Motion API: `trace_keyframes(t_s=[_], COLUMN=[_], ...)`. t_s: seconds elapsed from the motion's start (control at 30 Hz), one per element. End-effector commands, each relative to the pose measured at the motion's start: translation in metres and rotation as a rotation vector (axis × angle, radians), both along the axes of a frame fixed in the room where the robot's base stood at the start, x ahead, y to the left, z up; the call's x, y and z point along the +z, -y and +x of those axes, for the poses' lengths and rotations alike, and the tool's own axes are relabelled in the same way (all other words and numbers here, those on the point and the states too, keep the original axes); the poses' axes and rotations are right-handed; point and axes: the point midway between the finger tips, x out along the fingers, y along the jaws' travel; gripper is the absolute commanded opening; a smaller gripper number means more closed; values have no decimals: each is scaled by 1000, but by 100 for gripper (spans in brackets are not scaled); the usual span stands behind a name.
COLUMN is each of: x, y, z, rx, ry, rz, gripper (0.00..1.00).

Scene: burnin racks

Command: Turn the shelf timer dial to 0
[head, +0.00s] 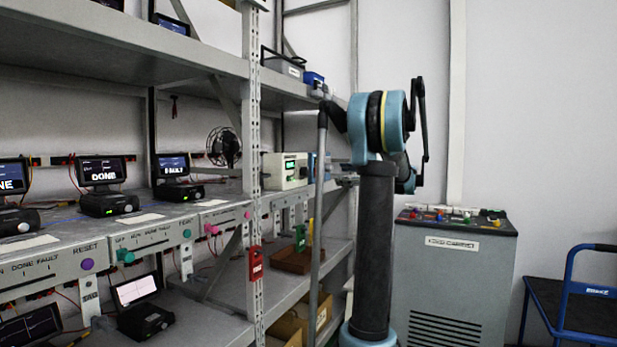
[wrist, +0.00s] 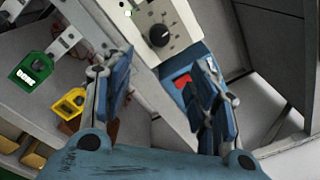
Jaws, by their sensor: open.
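The timer dial (wrist: 159,35) is a round black knob with a pale pointer mark, on a cream panel (wrist: 184,20) with tick marks around the knob. In the wrist view it lies beyond my fingertips, between them and towards the top. My gripper (wrist: 166,78) is open and empty, and its fingers stand apart from the knob. In the head view a cream box (head: 280,171) with a green display stands on the middle shelf; its dial cannot be made out there. The numbers around the dial are too small to read.
A blue box with a red patch (wrist: 182,82) sits just beside the cream panel, close to my right finger. Green (wrist: 37,69) and yellow (wrist: 70,104) tags hang at the left. A rack upright (head: 253,150) stands left of my arm; a cabinet (head: 451,270) stands right.

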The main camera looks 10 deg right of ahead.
Motion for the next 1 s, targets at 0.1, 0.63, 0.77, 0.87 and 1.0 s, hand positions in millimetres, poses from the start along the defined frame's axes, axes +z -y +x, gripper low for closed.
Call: trace_keyframes(t_s=[0.1, 0.63, 0.77, 0.87, 1.0], x=[0, 0, 0, 0, 0], y=[-15, -88, -104, -114, -123], z=[11, 70, 83, 91, 99], rx=[4, 4, 3, 3, 1], ry=[0, -1, 0, 0, 0], rz=[-1, -2, -3, -3, -3], gripper=[54, 54, 54, 54, 54])
